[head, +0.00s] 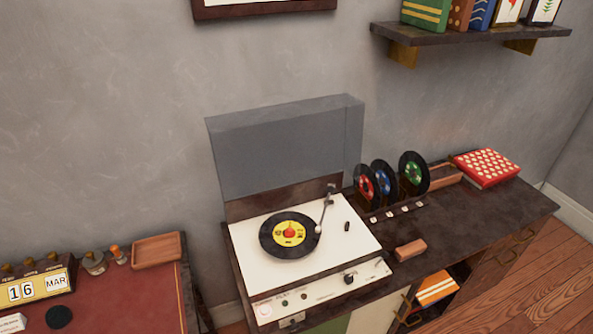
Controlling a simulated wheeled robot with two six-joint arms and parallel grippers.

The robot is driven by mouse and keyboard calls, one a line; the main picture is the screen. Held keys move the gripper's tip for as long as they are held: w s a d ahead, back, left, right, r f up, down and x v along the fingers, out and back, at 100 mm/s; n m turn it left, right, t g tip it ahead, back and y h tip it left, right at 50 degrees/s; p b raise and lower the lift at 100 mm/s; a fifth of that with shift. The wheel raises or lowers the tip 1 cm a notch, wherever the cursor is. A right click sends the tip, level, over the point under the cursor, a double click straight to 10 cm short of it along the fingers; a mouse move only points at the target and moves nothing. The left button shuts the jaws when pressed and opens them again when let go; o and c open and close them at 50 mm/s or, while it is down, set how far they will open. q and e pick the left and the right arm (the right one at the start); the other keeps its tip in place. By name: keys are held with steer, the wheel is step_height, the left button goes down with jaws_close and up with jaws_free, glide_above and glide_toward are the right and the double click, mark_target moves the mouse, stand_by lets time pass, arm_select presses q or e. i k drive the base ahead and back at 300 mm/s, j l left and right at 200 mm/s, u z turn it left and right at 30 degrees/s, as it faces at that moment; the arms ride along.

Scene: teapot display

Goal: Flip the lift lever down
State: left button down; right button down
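A record player (245,240) with a white top stands on a dark wooden sideboard. Its clear lid (285,150) is raised at the back. A black record with a yellow label (272,236) lies on the platter. The tonearm (324,212) reaches from the back right of the deck to the record's right edge; I cannot tell whether its tip touches the record. A small black lever (347,226) on the deck right of the tonearm looks like the lift lever. Its exact position is too small to tell. Neither of my grippers is in view.
Upright records (413,173) stand in a rack right of the player. A red dotted box (485,167) and a brown block (410,250) lie on the sideboard. A desk with a calendar (37,290) and a wooden tray (156,250) is at the left.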

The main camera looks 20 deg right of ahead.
mark_target(384, 254)
steer(key=z, duration=1.3)
